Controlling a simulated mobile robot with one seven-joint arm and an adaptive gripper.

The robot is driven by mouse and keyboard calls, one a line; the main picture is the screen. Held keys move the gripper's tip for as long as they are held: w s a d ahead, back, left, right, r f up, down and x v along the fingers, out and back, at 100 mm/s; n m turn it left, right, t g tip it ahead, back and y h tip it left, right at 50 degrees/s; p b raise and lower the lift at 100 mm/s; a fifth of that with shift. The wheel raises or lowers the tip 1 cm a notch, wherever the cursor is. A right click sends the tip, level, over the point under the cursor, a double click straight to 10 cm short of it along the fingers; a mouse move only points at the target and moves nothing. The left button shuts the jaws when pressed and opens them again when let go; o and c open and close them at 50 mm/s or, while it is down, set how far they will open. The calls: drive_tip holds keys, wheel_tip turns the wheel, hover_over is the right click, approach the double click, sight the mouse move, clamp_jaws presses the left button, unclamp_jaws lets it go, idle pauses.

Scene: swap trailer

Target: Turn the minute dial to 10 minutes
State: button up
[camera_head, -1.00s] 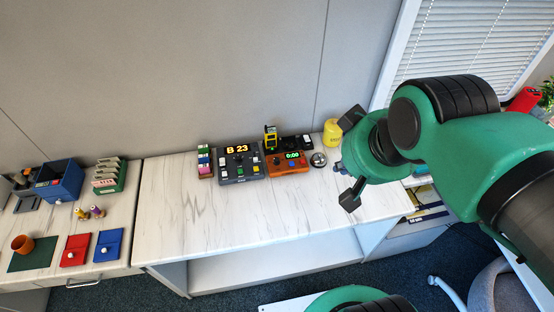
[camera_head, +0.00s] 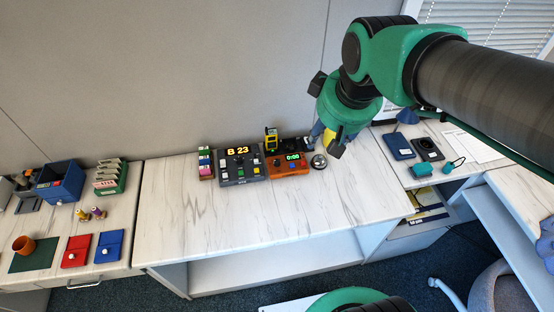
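An orange timer box (camera_head: 290,168) with a green lit display (camera_head: 293,156) stands toward the back of the marble-topped counter. The display appears to read 0:00. Small knobs show on its front, too small to tell their setting. My gripper (camera_head: 317,132) is above and to the right of the timer box, apart from it, pointing down. Its fingertips are small and partly hidden, so I cannot tell whether they are open or shut.
A dark control box (camera_head: 240,172) reading B 23 stands left of the timer. A yellow handheld device (camera_head: 271,137) is behind it, a silver round bell-like object (camera_head: 318,162) to its right. A yellow container (camera_head: 331,137) is partly behind my gripper. The counter front (camera_head: 270,215) is clear.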

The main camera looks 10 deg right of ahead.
drive_tip(key=w+a+f+n+g, duration=0.1)
drive_tip(key=w+f+n, duration=0.25)
drive_tip(key=w, duration=0.65)
drive_tip(key=n+g+p, duration=0.1)
drive_tip(key=n+g, duration=0.2)
drive_tip(key=n, duration=0.4)
hover_over(277, 161)
wheel_tip(277, 161, down, 26)
drive_tip(key=shift+r, duration=0.25)
drive_tip(key=shift+w+f, duration=0.1)
drive_tip(key=shift+f, duration=0.05)
wheel_tip(277, 161, down, 14)
drive_tip(key=shift+r+b, duration=0.25)
drive_tip(key=shift+b, duration=1)
clamp_jaws()
